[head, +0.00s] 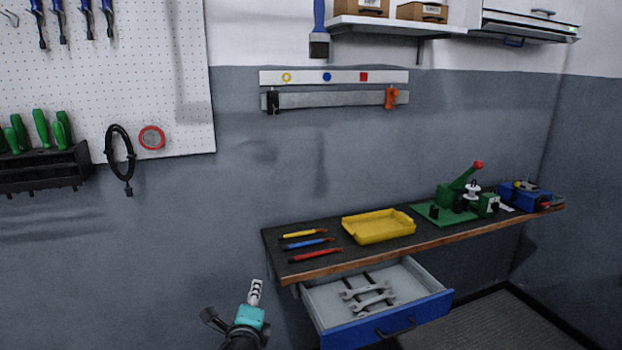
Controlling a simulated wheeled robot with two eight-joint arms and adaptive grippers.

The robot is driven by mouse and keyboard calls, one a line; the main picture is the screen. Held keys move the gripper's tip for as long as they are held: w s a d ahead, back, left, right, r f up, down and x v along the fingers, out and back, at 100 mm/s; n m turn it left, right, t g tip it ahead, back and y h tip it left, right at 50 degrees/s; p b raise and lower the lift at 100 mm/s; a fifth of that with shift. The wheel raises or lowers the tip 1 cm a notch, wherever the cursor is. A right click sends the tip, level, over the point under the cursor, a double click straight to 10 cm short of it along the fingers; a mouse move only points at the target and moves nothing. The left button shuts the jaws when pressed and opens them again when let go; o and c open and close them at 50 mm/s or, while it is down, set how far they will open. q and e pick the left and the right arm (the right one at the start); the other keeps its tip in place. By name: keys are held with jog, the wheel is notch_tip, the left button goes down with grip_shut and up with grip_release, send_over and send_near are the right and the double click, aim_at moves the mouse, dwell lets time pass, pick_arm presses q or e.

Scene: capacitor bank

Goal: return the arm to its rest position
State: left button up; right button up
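My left gripper (236,312) shows at the bottom of the head view, left of the open drawer (343,317). It has a teal part, a pale ribbed piece pointing up and a dark piece to the left. It is small and partly cut off by the frame, so I cannot tell whether it is open or shut. It appears apart from the bench and the drawer. My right gripper is not in view.
The bench (407,244) carries colored pens or tools, a yellow tray (378,226) and a green press (459,198). The blue-fronted drawer stands open with wrenches (368,295) inside. A pegboard (110,75) hangs at left.

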pick_arm(q)
jog(key=s+a+f+n+g+y, duration=0.2)
jog(key=s+a+f+n+g, duration=0.15)
jog(key=s+a+n, duration=0.45)
jog(key=s+d+f+n+g+h, duration=0.1)
jog(key=s+f+n+g, duration=0.1)
jog(key=s+f+n, duration=0.2)
jog(key=s+d+f+n+g+h, duration=0.1)
jog(key=s+d+f+n+g, duration=0.1)
jog(key=s+f+n, duration=0.3)
jog(key=s+n+g, duration=0.1)
jog(key=s+n, duration=0.3)
jog(key=s, duration=0.3)
jog(key=shift+s+d+f+h, duration=0.15)
jog(key=shift+s+d+h, duration=0.1)
jog(key=shift+s+h, duration=0.15)
jog(key=shift+w+d, duration=0.1)
jog(key=shift+w, duration=0.05)
